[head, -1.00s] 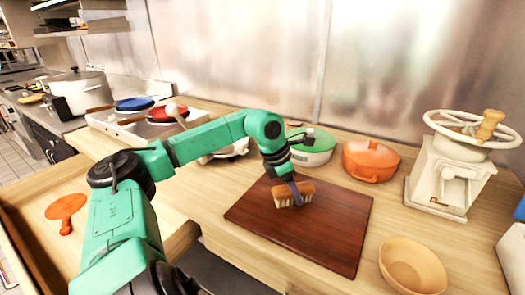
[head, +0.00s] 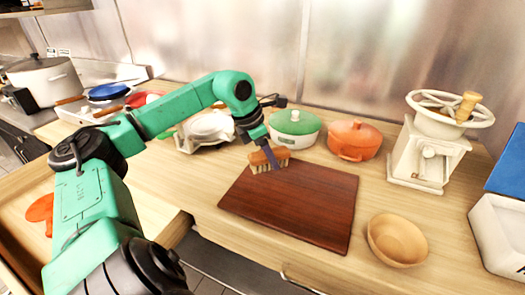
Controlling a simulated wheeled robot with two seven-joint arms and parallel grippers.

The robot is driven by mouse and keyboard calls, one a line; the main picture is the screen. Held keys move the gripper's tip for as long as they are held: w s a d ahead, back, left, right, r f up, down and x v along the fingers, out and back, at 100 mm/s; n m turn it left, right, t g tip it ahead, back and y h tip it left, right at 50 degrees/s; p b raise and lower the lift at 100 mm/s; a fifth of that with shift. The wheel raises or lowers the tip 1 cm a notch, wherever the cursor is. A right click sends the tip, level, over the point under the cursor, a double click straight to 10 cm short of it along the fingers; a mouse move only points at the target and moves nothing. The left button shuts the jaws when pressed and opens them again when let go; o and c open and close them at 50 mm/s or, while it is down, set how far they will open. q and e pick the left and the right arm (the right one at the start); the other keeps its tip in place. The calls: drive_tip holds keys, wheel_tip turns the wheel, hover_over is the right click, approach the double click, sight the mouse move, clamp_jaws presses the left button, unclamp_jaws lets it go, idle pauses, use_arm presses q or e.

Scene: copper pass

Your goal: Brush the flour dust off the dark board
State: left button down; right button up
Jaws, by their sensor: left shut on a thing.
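The dark board (head: 297,208) lies flat on the wooden counter in the head view, a reddish-brown slab. I cannot make out any flour dust on its visible surface. My left gripper (head: 271,157) is shut on a brush (head: 284,156) with an orange-brown wooden back and pale bristles. The brush is at the board's far left edge, bristles downward. I cannot tell whether the bristles touch the board. My right gripper is not in view.
Behind the board stand a green-and-white pot (head: 295,127) and an orange pot (head: 354,140). A cream grinder (head: 422,155) stands to the right. A wooden bowl (head: 397,240) sits close to the board's right side. A white rack with dishes (head: 208,130) is behind my left arm.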

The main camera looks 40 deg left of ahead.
use_arm(q)
drive_tip(key=shift+a+r+p, duration=0.1)
drive_tip(key=shift+r+p, duration=0.4)
drive_tip(key=shift+r, duration=0.9)
